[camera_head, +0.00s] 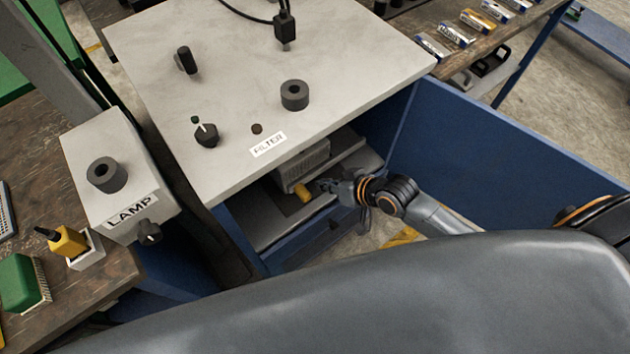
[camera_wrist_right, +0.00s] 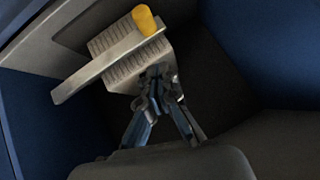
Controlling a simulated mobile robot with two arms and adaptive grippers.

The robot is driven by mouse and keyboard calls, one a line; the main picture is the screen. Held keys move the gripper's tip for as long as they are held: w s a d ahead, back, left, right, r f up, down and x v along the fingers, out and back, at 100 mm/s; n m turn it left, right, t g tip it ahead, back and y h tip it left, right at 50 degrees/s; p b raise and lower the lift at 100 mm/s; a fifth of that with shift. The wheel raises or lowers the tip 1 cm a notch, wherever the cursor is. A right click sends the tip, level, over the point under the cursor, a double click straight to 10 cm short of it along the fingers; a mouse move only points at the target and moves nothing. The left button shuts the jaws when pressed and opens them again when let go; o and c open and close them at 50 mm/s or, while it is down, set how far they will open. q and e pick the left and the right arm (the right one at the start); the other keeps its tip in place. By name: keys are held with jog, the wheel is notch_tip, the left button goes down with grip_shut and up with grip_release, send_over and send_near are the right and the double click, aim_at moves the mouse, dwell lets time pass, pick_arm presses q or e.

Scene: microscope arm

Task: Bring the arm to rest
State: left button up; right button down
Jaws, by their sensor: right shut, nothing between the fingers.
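My right gripper (camera_head: 335,187) is under the grey top panel, in the blue cabinet's opening. It is shut and empty. In the right wrist view its fingers (camera_wrist_right: 155,80) point at a ribbed grey block (camera_wrist_right: 110,55) with a bar across it and a yellow knob (camera_wrist_right: 144,18) on the bar. In the head view the block (camera_head: 302,168) and the yellow knob (camera_head: 302,192) sit just left of the fingertips. I cannot tell whether the fingertips touch the block. My left gripper is not in view.
The grey panel (camera_head: 330,60) overhangs the opening and carries knobs and a FILTER label (camera_head: 268,144). A blue wall (camera_head: 480,150) stands right of my right arm. A LAMP box (camera_head: 105,150), a yellow bottle (camera_head: 68,242) and a green brush (camera_head: 22,283) are at the left.

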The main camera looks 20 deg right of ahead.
jog(key=shift+v, duration=1.6)
jog(key=shift+a, duration=0.1)
jog(key=s+d+f+m+g+h, duration=0.15)
jog(key=s+d+f, duration=0.35)
jog(key=f, duration=0.7)
jog(key=s+d+f+g+h, duration=0.1)
jog(key=s+d+f+h, duration=0.3)
jog(key=f, duration=0.9)
jog(key=s+f+g, duration=0.1)
jog(key=s+f, duration=0.3)
jog(key=s, duration=0.3)
jog(key=s+a+f+n+g, duration=0.1)
jog(key=s+f, duration=0.3)
jog(key=s, duration=0.4)
jog(key=s+f+g, duration=0.2)
jog(key=s+f, duration=0.2)
jog(key=s, duration=0.4)
jog(key=shift+s+a, duration=0.25)
jog(key=shift+n, duration=0.25)
